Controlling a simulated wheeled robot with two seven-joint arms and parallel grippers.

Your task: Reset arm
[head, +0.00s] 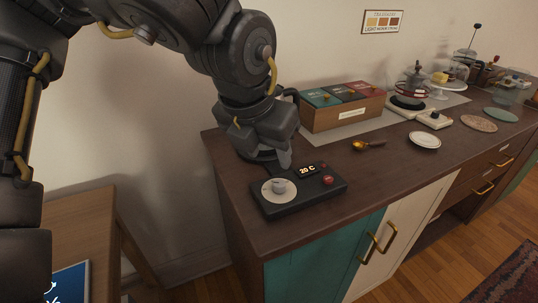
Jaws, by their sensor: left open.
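My left arm comes in from the upper left and its gripper (284,160) points down just behind a black heating device (322,189) at the near left of the counter. The gripper is open, and I see nothing between its fingers. The device has a lit display reading 20 C and a red knob. My right gripper is not in view.
A wooden box (343,113) with coloured lids stands behind the gripper. The counter (310,230) is bare in front of the device. A wooden table (75,215) is lower left.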

